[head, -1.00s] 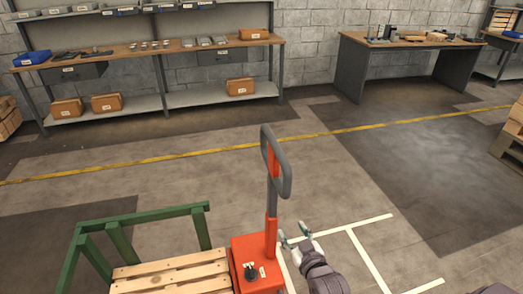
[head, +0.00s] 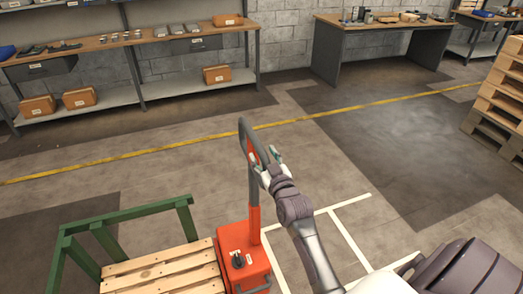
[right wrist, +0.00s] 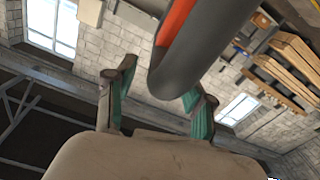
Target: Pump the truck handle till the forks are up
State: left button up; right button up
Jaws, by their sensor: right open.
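The orange pallet truck (head: 262,268) stands at the bottom centre of the head view. Its handle (head: 243,133) rises nearly upright and ends in a grey loop; the orange shaft is below. My right gripper (head: 264,160) is at the right side of the loop, open. In the right wrist view the grey handle bar (right wrist: 215,45) comes down from the top and its lower bend shows between the two open fingers (right wrist: 160,85); I cannot tell whether they touch it. The forks are hidden under the wooden pallet (head: 165,270). My left gripper is not in view.
A green rail frame (head: 125,218) stands around the pallet's far left. A workbench (head: 130,50) and a grey desk (head: 375,30) stand along the back wall. Stacked pallets (head: 500,95) are at the right. The floor beyond the yellow line is clear.

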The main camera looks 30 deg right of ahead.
jog(key=shift+x, duration=1.05)
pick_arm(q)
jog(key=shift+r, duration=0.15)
